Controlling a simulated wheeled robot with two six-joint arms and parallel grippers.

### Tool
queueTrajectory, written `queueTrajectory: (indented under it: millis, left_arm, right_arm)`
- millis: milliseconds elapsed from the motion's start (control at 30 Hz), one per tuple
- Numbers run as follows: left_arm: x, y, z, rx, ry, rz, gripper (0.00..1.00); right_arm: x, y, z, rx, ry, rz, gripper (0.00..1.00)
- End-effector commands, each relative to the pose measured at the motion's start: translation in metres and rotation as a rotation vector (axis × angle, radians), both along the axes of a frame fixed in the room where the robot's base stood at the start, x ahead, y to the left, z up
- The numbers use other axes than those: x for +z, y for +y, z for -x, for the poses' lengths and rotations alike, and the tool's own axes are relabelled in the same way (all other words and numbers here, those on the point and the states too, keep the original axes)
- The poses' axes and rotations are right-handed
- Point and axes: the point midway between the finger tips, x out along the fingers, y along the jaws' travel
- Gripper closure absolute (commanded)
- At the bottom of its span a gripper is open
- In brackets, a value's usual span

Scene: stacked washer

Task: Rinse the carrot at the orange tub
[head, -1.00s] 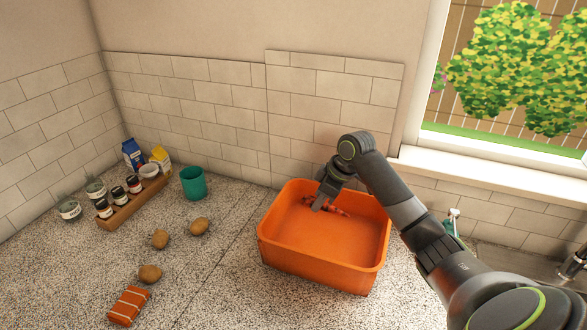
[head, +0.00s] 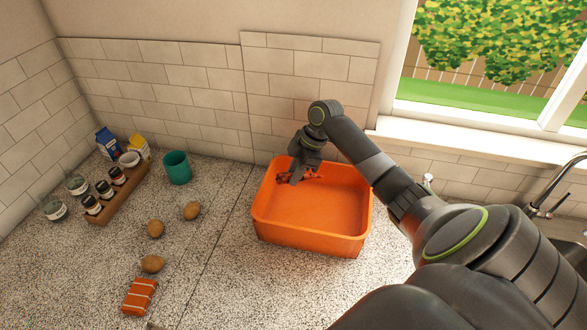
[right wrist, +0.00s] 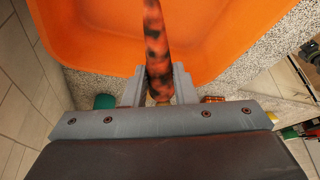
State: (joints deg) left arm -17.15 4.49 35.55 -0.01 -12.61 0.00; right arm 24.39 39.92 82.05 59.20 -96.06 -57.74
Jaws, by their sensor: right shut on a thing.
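The orange tub (head: 320,244) stands on the speckled counter against the tiled wall. My right gripper (head: 296,178) is over the tub's back left part, pointing down, and is shut on the carrot (head: 314,175). In the right wrist view the carrot (right wrist: 156,45) is orange with dark blotches and sticks out from between the two fingers (right wrist: 158,88), with the tub's orange inside (right wrist: 90,40) behind it. In the head view the gripper hides the carrot's middle. Whether it touches the tub floor I cannot tell. My left gripper is not in view.
A teal cup (head: 177,168) and a wooden rack of jars (head: 118,198) stand farther left. A tap (head: 548,195) is at the right, below the window.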

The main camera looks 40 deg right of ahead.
Motion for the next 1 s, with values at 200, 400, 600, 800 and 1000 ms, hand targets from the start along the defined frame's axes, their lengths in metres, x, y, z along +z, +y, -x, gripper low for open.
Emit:
queueTrajectory:
  millis: [200, 400, 600, 800, 1000]
  left_arm:
    - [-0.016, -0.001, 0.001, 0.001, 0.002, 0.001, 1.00]
    - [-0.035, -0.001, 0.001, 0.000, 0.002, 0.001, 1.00]
    - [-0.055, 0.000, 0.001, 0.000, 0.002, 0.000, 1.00]
    - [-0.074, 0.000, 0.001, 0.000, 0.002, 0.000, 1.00]
    - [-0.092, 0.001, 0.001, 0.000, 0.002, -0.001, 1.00]
  right_arm:
    - [-0.026, 0.000, 0.000, -0.001, 0.000, -0.001, 1.00]
    - [-0.046, 0.000, 0.000, -0.001, 0.000, -0.001, 1.00]
    - [-0.066, 0.000, 0.000, -0.001, 0.000, -0.001, 1.00]
    - [-0.086, 0.000, 0.000, -0.001, -0.001, -0.001, 1.00]
    - [-0.105, 0.000, 0.000, -0.001, 0.000, 0.000, 1.00]
